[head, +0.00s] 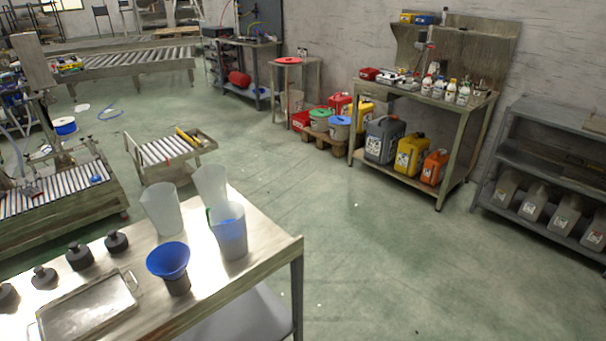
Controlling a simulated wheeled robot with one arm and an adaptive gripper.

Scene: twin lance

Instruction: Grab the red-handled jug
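Several items stand on the metal table (270,235) at the lower left, among them three translucent jugs. One jug (162,211) is pale and empty-looking. A second pale jug (210,183) stands behind and to its right. A third jug (231,238) looks bluish, with a blue band near its top and a green part, perhaps a handle, at its upper left. I cannot make out a red handle on any of them. My gripper is not in view.
A blue funnel (168,260) on a dark base, a metal tray (88,306) and several dark weight-like pieces (79,256) share the table. A low roller cart (170,150) stands behind. A workbench (437,100) with canisters and grey shelving (545,150) line the right wall. Open floor (380,260) lies right.

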